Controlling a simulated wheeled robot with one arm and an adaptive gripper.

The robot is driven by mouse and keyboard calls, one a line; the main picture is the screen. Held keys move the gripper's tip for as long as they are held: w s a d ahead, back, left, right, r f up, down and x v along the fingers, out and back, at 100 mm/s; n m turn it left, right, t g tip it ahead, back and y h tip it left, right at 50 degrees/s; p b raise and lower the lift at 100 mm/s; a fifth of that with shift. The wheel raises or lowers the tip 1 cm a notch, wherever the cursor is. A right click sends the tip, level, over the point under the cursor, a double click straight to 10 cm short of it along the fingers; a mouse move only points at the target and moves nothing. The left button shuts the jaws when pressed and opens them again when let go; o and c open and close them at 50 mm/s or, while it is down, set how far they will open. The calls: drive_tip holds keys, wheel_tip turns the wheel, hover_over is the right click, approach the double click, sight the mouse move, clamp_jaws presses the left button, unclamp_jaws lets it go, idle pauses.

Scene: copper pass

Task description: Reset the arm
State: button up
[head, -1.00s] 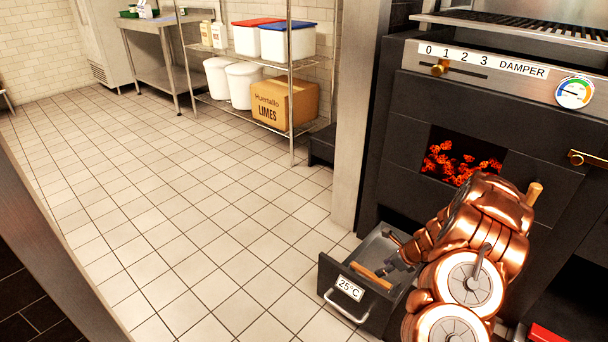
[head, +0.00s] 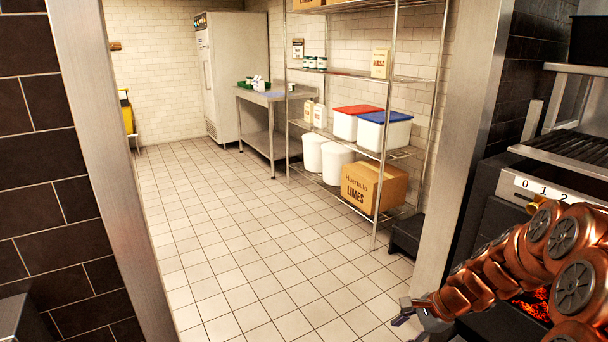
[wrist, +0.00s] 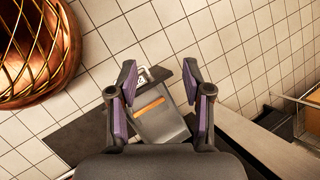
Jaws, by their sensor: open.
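My gripper (head: 408,310) is at the lower right of the head view, in front of the oven and over the tiled floor. In the wrist view its two purple-padded fingers (wrist: 160,75) are spread apart with nothing between them. The drawer is apart from the fingers. In the head view my copper arm hides most of the oven front and the drawer.
The oven's grill rack (head: 575,150) stands at the right. A steel post (head: 470,110) divides it from a wire shelf holding a limes box (head: 374,187) and white tubs. A dark tiled wall (head: 40,150) is at the left. The middle floor (head: 250,230) is clear.

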drive_tip(key=s+a+r+n+g+p, duration=0.1)
drive_tip(key=s+a+r+n+p, duration=0.25)
drive_tip(key=r, duration=0.35)
drive_tip(key=s+a+r+n+g+p, duration=0.1)
drive_tip(key=s+a+r+n+p, duration=0.1)
drive_tip(key=s+r+p, duration=0.3)
drive_tip(key=s+r+n+g+h+p, duration=0.2)
drive_tip(key=s+r+n+h+p, duration=0.3)
drive_tip(key=s+r, duration=1.8)
drive_tip(key=shift+s+r+n+h+p, duration=0.15)
drive_tip(key=shift+r+n+h+p, duration=0.3)
drive_tip(key=shift+n+p, duration=3.3)
drive_tip(key=shift+r+m+p, duration=0.1)
drive_tip(key=shift+m+p, duration=0.8)
